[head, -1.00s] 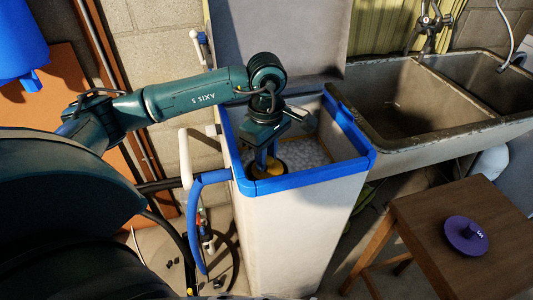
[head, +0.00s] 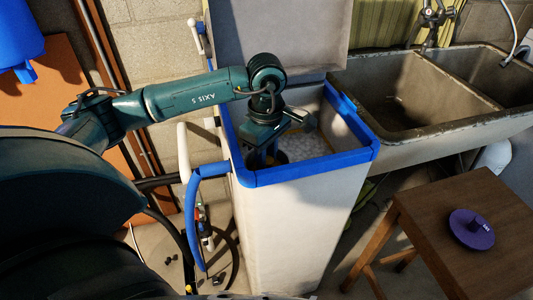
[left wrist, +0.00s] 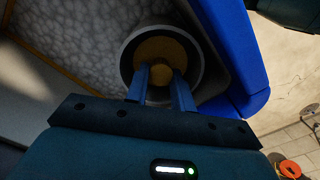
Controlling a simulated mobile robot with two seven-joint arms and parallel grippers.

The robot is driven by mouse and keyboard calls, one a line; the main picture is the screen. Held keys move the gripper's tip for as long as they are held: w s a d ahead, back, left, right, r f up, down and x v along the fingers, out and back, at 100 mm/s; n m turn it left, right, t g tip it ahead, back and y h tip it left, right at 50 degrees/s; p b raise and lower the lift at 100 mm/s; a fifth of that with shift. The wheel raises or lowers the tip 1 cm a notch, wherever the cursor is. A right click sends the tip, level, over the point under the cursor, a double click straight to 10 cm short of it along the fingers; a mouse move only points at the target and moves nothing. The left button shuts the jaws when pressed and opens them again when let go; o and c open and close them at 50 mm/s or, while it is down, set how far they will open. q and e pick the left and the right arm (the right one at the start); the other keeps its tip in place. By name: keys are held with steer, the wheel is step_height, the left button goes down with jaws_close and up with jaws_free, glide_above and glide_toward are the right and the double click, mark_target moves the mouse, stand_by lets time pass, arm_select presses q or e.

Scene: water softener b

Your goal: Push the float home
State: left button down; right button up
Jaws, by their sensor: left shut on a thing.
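The float, a yellow-orange disc with a round knob (left wrist: 160,72), sits inside the mouth of a round grey-rimmed well (left wrist: 128,52) in the left wrist view. The well stands in the corner of the blue-rimmed softener tank (head: 300,172). My left gripper (left wrist: 160,88) points down into the well with its two blue fingers closed on the float's knob. In the head view the left gripper (head: 262,155) is inside the tank's near left corner, and the float is hidden behind it and the rim. My right gripper is not in view.
White granules (head: 308,146) fill the tank beside the well. A blue hose (head: 192,215) hangs outside on the left. A concrete double sink (head: 410,95) stands to the right. A wooden stool (head: 440,215) holds a purple disc (head: 471,230).

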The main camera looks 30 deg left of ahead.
arm_select(q)
steer(key=shift+f+b, duration=0.55)
steer(key=shift+f, duration=0.2)
steer(key=shift+f, duration=0.2)
steer(key=c, duration=1.1)
jaws_free()
step_height(320, 180, up, 13)
steer(key=shift+r, duration=0.15)
steer(key=shift+a, duration=0.1)
